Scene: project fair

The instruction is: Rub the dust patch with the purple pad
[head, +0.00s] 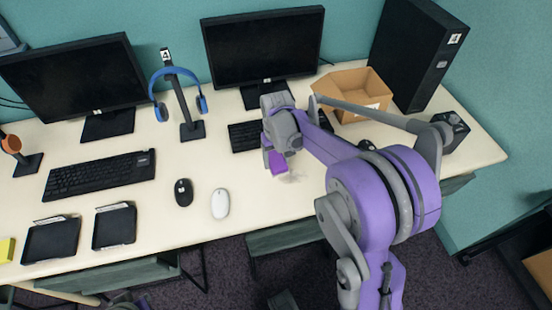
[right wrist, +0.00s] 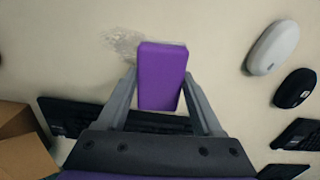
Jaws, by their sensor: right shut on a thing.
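The purple pad (head: 278,163) is held in my right gripper (head: 276,152), low over the desk in front of the right-hand keyboard. In the right wrist view the pad (right wrist: 162,76) sits between the two fingers, which are shut on its sides. The dust patch (head: 293,177) is a faint grey smudge on the desk, just right of the pad in the head view. The patch (right wrist: 124,43) shows at the pad's upper left in the right wrist view, partly hidden by the pad. I cannot tell whether the pad touches the desk. My left gripper is not clearly in view.
A white mouse (head: 220,203) and a black mouse (head: 184,192) lie left of the pad. A keyboard (head: 245,136) and monitor (head: 262,45) are behind it. A cardboard box (head: 350,88) stands at the back right. A headphone stand (head: 190,128) is further left.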

